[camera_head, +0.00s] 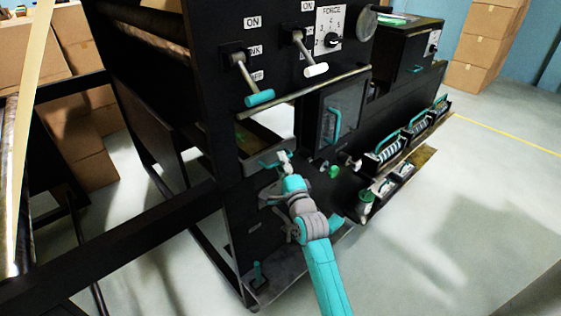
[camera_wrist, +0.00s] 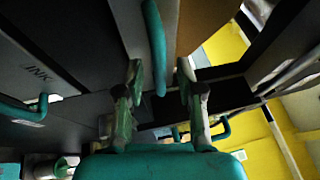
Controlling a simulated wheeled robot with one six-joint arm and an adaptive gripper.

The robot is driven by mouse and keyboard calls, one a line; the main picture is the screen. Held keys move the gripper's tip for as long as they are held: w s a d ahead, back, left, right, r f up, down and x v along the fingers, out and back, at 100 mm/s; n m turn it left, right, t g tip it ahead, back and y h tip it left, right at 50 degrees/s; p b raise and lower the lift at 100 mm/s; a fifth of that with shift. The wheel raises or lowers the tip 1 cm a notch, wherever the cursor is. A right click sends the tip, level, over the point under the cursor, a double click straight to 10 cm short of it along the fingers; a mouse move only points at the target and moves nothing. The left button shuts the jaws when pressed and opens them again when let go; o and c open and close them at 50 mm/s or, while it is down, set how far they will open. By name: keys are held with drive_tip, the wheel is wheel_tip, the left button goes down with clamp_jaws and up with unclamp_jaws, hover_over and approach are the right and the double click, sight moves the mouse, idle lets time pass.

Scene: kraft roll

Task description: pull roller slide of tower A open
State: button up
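My gripper (camera_head: 281,158) is at the front of the dark machine tower (camera_head: 240,215), beside an opening in its lower part. In the wrist view my gripper (camera_wrist: 160,80) is open. A teal bar handle (camera_wrist: 155,45) on a grey front (camera_wrist: 132,28) stands between its two fingers, with a visible gap to each finger. I cannot read a label that marks this front as the roller slide or the tower as A.
A teal-tipped lever (camera_head: 259,98) and a white-tipped lever (camera_head: 316,70) stick out above my gripper. In the wrist view a panel marked INK has another teal handle (camera_wrist: 28,108). Several handled units line the right. Floor at the right (camera_head: 470,220) is clear.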

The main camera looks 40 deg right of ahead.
drive_tip(key=shift+w+d+r, duration=0.1)
drive_tip(key=shift+w+d, duration=0.1)
drive_tip(key=shift+w, duration=0.35)
clamp_jaws()
drive_tip(key=shift+s, duration=0.1)
